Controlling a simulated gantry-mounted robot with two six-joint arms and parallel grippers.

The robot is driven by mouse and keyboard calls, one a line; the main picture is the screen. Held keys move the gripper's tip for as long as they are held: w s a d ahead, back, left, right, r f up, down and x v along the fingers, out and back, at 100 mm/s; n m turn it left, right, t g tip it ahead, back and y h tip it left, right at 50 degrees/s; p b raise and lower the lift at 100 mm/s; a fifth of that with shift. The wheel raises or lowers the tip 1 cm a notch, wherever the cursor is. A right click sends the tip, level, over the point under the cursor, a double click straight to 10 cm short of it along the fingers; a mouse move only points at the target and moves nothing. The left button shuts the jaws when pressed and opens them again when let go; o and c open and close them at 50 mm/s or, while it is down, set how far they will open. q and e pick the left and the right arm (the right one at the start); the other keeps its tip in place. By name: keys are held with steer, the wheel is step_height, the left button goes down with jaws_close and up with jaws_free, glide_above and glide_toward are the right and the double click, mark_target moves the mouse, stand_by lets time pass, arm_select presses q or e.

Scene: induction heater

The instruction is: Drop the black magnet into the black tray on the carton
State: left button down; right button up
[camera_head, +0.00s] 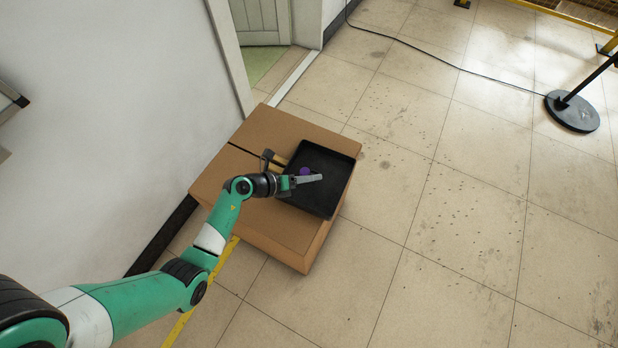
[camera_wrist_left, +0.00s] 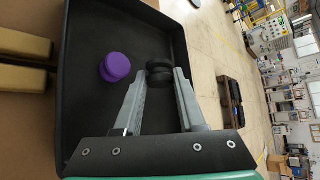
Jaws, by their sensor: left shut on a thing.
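The black tray (camera_head: 327,160) lies on top of the brown carton (camera_head: 273,124). In the left wrist view the tray (camera_wrist_left: 85,30) fills the left half. My left gripper (camera_head: 318,178) is over the tray in the head view. In the left wrist view my left gripper (camera_wrist_left: 160,76) is shut on the black magnet (camera_wrist_left: 159,72), a small round ribbed piece between the fingertips. The magnet is hard to make out in the head view. A purple round piece (camera_wrist_left: 115,67) lies in the tray beside the fingers and also shows in the head view (camera_head: 304,171). My right gripper is not seen.
A white wall (camera_head: 110,90) stands left of the carton. A round black stand base (camera_head: 572,111) is at the far right, with a cable (camera_head: 455,68) along the floor. The tiled floor right of the carton is mostly clear.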

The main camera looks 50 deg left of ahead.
arm_select(q)
steer(key=shift+f, duration=0.45)
steer(key=shift+r, duration=0.1)
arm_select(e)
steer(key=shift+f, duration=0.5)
arm_select(q)
steer(key=shift+c, duration=2.1)
jaws_free()
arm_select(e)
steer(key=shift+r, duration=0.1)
arm_select(q)
steer(key=shift+s+a+r, duration=0.1)
steer(key=shift+s+r, duration=0.15)
steer(key=shift+r, duration=0.05)
steer(key=p+v, duration=0.6)
steer(key=v, duration=0.4)
steer(key=shift+s+p, duration=0.3)
steer(key=shift+s, duration=0.1)
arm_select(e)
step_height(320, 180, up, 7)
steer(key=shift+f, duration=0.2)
